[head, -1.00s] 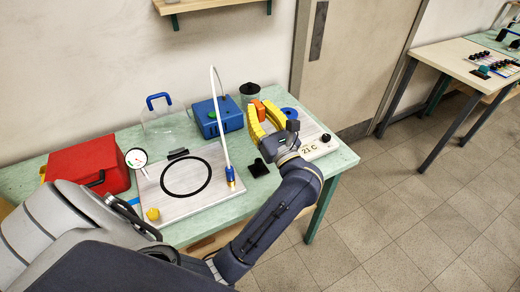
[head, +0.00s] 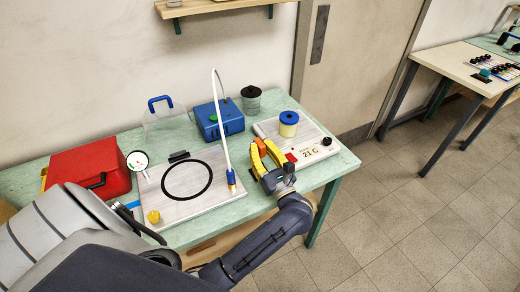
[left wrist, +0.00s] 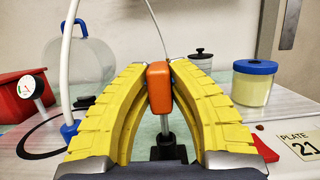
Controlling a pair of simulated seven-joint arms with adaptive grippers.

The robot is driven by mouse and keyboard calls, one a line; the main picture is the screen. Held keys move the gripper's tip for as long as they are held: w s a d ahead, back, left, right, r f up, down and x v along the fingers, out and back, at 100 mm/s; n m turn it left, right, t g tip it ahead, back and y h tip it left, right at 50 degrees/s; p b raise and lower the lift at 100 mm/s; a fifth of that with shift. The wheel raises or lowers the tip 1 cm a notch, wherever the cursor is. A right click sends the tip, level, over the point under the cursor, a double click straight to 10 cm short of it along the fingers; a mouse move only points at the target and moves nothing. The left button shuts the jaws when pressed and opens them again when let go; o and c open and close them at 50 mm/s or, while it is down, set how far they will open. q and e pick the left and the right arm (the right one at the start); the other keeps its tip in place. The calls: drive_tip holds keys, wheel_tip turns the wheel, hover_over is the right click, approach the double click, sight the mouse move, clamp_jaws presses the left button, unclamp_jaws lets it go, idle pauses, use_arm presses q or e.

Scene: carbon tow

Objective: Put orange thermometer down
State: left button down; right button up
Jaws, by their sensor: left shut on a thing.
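My left gripper (head: 270,158) is shut on the orange thermometer (left wrist: 159,82), which shows between the yellow fingertips in the left wrist view. The thermometer is upright, its metal stem pointing down toward a small black holder (left wrist: 168,148). I cannot tell whether the stem tip is inside the holder or just above it. In the head view the fingers and wrist hide the holder and most of the thermometer. My right gripper is not in view.
Right of the gripper is a white hot plate (head: 325,142) with a blue-lidded jar (head: 289,124) on it. On the left are a board with a black ring (head: 187,198) and a thin white tube (head: 222,125). A blue box (head: 219,120) and red case (head: 90,171) stand behind.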

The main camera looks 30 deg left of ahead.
use_arm(q)
drive_tip(key=shift+f, duration=0.4)
drive_tip(key=shift+f, duration=0.1)
drive_tip(key=c, duration=1.3)
unclamp_jaws()
drive_tip(key=shift+c, duration=0.2)
drive_tip(key=shift+d, duration=0.15)
drive_tip(key=v, duration=1.1)
drive_tip(key=shift+s+d, duration=0.25)
